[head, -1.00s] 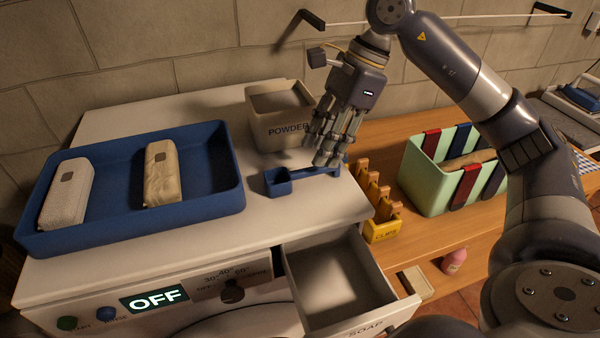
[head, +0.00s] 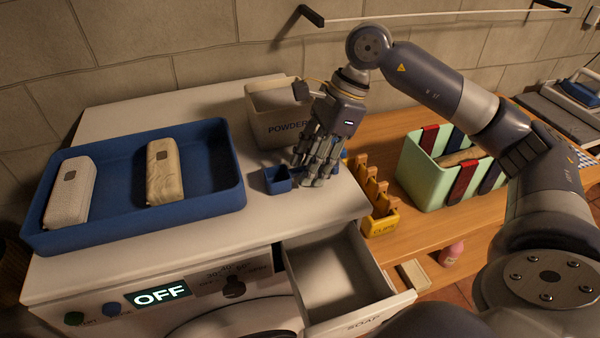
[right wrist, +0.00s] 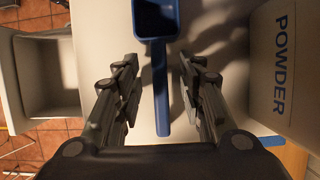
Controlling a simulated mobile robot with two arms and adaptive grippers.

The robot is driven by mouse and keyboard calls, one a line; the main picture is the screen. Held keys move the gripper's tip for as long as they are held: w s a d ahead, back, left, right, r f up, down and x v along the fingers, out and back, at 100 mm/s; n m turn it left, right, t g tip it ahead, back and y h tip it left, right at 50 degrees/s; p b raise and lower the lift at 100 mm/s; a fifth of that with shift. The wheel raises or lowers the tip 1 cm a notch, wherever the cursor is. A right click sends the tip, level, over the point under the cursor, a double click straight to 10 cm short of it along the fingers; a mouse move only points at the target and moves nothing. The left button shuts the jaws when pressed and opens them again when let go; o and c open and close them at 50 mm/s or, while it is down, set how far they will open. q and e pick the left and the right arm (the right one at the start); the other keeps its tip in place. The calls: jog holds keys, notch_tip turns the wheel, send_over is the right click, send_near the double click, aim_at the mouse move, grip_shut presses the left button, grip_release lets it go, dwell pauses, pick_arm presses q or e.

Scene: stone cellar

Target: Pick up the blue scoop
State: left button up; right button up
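The blue scoop (head: 278,180) lies on the white washing machine top, in front of the powder box. My right gripper (head: 315,178) is low over its handle, fingers pointing down, and hides most of the handle in the head view. In the right wrist view the scoop (right wrist: 161,88) has its cup at the top and its handle running down between the two fingers of my right gripper (right wrist: 158,85). The fingers are open, with a gap on each side of the handle. My left gripper is not in view.
The powder box (head: 270,125) stands close behind the scoop. A blue tray (head: 215,205) with two wrapped blocks is to the left. The open soap drawer (head: 345,310) juts out in front. A yellow clip holder (head: 380,222) and a mint crate (head: 420,195) are to the right.

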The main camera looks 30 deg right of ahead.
jog(key=shift+f, duration=0.2)
jog(key=shift+c, duration=0.3)
grip_shut()
jog(key=shift+r, duration=0.1)
